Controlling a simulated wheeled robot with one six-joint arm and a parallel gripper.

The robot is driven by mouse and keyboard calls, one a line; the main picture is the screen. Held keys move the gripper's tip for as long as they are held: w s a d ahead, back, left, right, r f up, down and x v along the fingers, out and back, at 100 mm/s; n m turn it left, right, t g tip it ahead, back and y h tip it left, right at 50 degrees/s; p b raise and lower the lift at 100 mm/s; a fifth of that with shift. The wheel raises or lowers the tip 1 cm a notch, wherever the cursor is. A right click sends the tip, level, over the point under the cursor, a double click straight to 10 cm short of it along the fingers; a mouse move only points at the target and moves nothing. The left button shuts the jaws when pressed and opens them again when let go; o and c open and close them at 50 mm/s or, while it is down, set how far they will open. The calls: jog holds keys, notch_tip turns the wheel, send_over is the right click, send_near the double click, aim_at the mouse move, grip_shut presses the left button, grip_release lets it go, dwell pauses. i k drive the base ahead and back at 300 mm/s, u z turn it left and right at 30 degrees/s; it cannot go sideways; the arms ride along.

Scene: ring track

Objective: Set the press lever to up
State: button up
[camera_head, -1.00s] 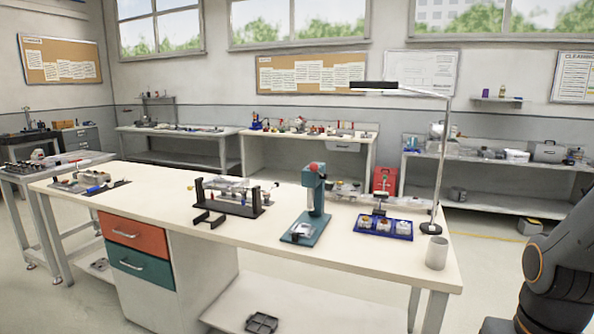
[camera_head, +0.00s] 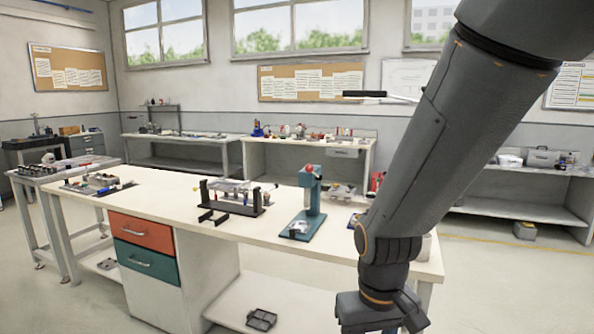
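The teal press (camera_head: 312,198) stands upright on the workbench (camera_head: 170,203), right of the bench's middle. A red knob (camera_head: 310,168) shows near its top; the lever's exact angle is too small to tell. A small pale part (camera_head: 298,228) sits on the press base. My arm crosses the right side of the view, close to the camera, and hangs in front of the bench's right end. Its lower end is at the bottom edge, apart from the press. No gripper fingers can be made out.
A black fixture (camera_head: 233,204) stands left of the press, with a dark bracket (camera_head: 213,217) in front. A tool mat (camera_head: 98,186) lies at the bench's left end. Floor in front of the drawers (camera_head: 143,233) is clear.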

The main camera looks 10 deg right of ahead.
aim_at(309, 168)
jog(key=k, duration=0.6)
jog(key=z, duration=0.35)
jog(key=i, duration=1.55)
jog(key=u, duration=0.55)
